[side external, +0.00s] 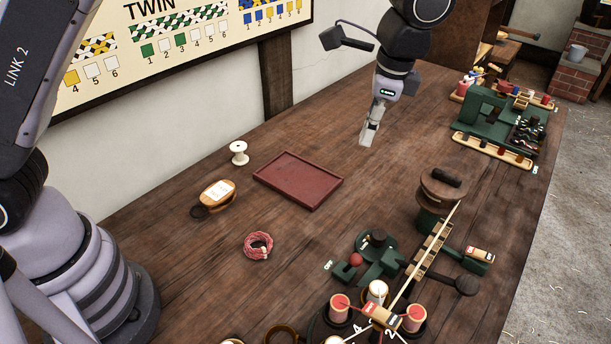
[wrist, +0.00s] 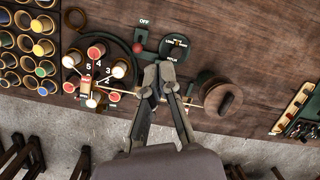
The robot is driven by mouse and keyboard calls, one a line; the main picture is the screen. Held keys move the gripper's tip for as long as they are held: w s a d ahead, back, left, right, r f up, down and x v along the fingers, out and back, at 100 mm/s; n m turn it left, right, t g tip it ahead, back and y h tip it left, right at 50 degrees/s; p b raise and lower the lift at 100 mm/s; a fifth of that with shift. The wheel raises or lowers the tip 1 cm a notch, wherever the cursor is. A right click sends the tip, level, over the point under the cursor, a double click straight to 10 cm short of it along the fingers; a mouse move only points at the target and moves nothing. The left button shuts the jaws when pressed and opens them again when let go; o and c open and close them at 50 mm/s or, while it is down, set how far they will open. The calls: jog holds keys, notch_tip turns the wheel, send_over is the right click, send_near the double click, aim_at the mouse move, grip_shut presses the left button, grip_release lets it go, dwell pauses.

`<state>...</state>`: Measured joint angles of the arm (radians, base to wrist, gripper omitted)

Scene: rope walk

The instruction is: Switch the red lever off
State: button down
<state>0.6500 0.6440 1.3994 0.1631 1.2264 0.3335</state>
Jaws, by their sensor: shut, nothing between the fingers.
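The red lever shows as a red ball knob (side external: 355,259) beside a small dark green block on the rope machine. In the wrist view the red knob (wrist: 138,48) lies at the end of the block away from the white OFF label (wrist: 145,21). No ON label is readable. My gripper (side external: 368,136) is shut and empty, well above the table and behind the machine in the side view. In the wrist view its fingertips (wrist: 158,76) appear below and right of the knob, apart from it.
A green round dial (wrist: 176,47) sits right of the lever. A wooden drum (side external: 440,190) and red-topped spools (side external: 340,306) stand nearby on the machine. A red tray (side external: 298,181), a pink rope coil (side external: 258,246) and a white spool (side external: 239,152) lie on the table.

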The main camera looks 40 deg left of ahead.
aim_at(351, 265)
jog(key=s+d+f+m+y, duration=0.2)
jog(key=d+f+m, duration=0.1)
jog(key=d+f, duration=0.7)
notch_tip(351, 265, down, 4)
jog(key=shift+s+d+f+m+g, duration=0.1)
jog(key=shift+s+d+m+g, duration=0.1)
jog(key=shift+m+g, duration=0.15)
jog(key=shift+a, duration=0.15)
jog(key=x, duration=1)
jog(key=shift+a, duration=0.1)
jog(key=shift+a+r+h, duration=0.15)
jog(key=shift+r+h, duration=0.05)
jog(key=shift+h, duration=0.1)
